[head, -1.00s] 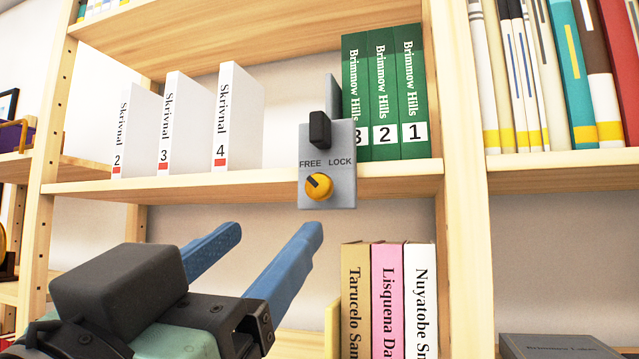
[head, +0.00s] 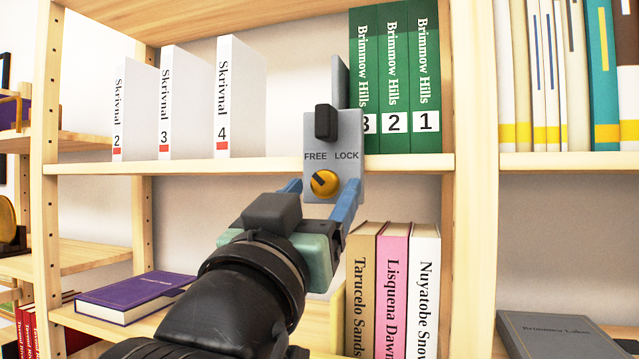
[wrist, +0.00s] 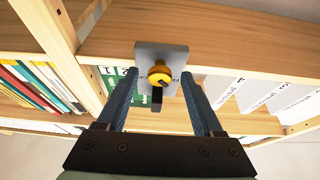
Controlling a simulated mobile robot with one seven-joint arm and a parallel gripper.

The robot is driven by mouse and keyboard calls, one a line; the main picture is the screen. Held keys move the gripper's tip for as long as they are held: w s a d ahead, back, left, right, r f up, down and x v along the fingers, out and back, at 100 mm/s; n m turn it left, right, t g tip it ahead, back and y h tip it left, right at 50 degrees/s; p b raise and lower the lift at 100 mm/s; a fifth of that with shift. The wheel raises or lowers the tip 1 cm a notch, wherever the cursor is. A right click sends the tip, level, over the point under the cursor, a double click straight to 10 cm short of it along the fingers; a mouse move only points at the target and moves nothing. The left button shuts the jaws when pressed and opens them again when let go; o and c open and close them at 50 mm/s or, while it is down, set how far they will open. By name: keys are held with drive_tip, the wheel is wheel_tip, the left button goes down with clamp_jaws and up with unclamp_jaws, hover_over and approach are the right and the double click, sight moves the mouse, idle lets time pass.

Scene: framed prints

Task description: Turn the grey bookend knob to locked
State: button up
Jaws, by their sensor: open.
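The grey bookend (head: 312,128) stands on the middle shelf against the green books, its plate hanging over the shelf front. Its plate reads FREE at left and LOCK at right. Below the words is the yellow knob (head: 325,185), its dark mark pointing up-left, toward FREE. A black block sits above the words. My gripper (head: 320,193) is open, its blue fingers left and right of the knob. In the wrist view, which is upside down, the knob (wrist: 159,75) lies between the two fingertips with gaps on both sides. I cannot tell how far the fingertips are from the plate.
Green books (head: 393,80) stand right of the bookend and white books (head: 240,100) farther left. Upright books (head: 395,290) stand below, close to my gripper's right. A purple book (head: 135,295) lies on the lower shelf at left.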

clamp_jaws()
idle(0.3)
